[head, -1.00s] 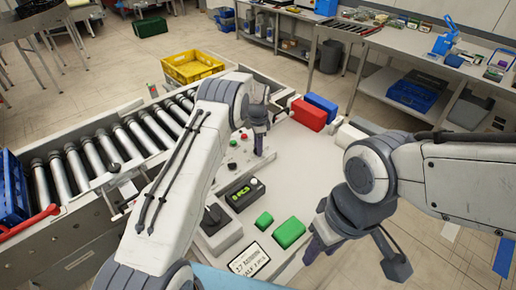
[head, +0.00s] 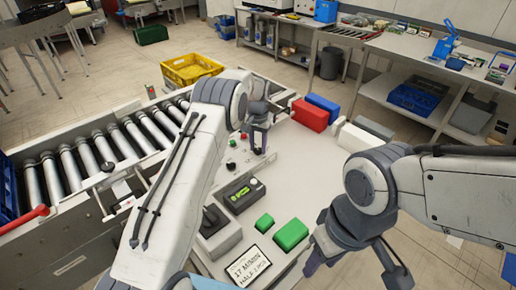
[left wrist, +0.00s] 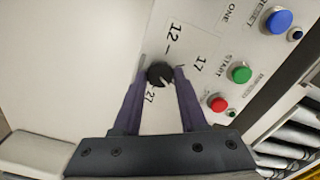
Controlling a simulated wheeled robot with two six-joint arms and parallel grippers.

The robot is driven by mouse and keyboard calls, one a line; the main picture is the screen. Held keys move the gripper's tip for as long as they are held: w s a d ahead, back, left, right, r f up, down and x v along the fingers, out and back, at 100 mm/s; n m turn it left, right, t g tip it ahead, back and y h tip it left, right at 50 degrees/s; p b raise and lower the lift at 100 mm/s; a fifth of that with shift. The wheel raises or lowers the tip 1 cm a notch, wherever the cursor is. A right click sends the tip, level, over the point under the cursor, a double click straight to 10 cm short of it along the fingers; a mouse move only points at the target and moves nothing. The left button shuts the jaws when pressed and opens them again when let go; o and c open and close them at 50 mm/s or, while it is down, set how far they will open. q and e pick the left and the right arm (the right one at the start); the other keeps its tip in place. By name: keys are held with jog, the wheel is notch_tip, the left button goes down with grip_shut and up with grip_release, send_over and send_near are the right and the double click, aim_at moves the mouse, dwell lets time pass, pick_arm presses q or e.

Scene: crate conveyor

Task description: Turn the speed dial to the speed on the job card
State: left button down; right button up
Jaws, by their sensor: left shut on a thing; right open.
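The black speed dial (left wrist: 160,74) sits on the pale panel between the fingers of my left gripper (left wrist: 160,82) in the left wrist view. The gripper is shut on it. Printed numbers 12, 17 and 27 stand around it; I cannot tell surely where its pointer aims. In the head view my left gripper (head: 258,148) reaches down to the console and hides the dial. The job card (head: 250,266) lies at the console's near edge and appears to read 17 M/MIN. My right gripper (head: 350,262) is open and empty at the console's near right.
Green (left wrist: 241,73), red (left wrist: 218,103) and blue (left wrist: 278,20) buttons lie beside the dial. The roller conveyor (head: 95,150) runs along the left.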

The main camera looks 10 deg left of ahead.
pick_arm(q)
jog(key=n, duration=0.6)
jog(key=shift+n+b, duration=0.3)
jog(key=shift+b, duration=0.1)
jog(key=n, duration=0.5)
jog(key=shift+n, duration=0.4)
jog(key=shift+r, duration=0.1)
jog(key=shift+c, duration=2.2)
grip_release()
